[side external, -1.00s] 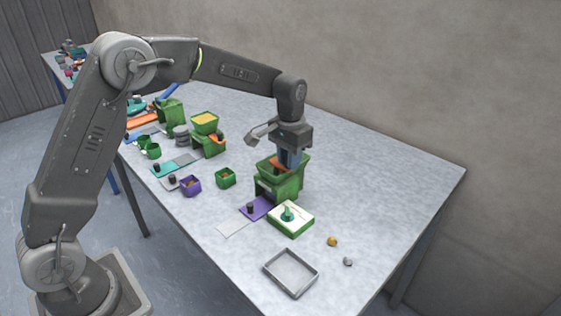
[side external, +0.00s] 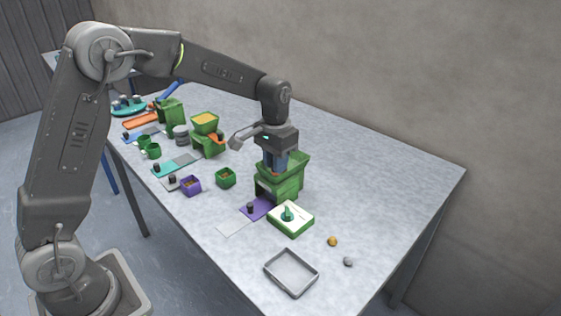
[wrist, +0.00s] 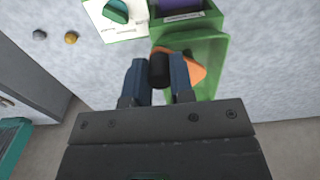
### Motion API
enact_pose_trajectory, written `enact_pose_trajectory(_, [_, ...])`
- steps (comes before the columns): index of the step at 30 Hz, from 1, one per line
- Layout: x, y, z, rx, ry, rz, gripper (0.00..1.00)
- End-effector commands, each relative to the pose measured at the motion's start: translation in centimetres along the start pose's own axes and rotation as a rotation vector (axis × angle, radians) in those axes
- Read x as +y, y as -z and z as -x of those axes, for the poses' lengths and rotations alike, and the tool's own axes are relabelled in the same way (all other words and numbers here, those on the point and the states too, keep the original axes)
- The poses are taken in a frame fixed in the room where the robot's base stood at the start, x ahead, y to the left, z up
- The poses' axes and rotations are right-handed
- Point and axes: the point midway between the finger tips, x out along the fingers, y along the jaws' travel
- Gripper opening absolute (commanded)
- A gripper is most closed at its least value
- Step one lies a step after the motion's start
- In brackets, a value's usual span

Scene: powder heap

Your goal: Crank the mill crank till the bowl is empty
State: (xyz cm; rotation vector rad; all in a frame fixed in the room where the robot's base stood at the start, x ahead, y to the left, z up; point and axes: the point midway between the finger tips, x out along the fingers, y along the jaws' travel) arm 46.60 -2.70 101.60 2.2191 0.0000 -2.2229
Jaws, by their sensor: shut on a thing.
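A green mill (side external: 290,188) stands on the table right of centre, with a flared green bowl (side external: 301,160) on top; the bowl also shows in the wrist view (wrist: 217,50). An orange crank (wrist: 196,70) with an upright black knob (wrist: 159,70) lies across the bowl. My gripper (side external: 275,172) points down over the left side of the bowl. In the wrist view my gripper (wrist: 159,75) is shut on the black knob, one blue-grey finger on each side. The crank and fingers hide much of the bowl's inside, and I cannot tell how much powder is in it.
A purple slide (side external: 262,207) and a white-topped green box (side external: 290,218) stand close in front of the mill. A second green mill (side external: 207,142) with yellow powder stands to the left. A grey tray (side external: 291,273) lies in front.

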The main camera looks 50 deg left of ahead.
Motion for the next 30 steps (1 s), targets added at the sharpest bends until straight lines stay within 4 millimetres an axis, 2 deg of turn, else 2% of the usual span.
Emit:
enact_pose_trajectory(13, [-1.9,-1.0,0.2,0.008,0.002,0.002,0.00])
enact_pose_trajectory(30, [-4.3,-0.9,0.2,0.011,0.002,0.002,0.00])
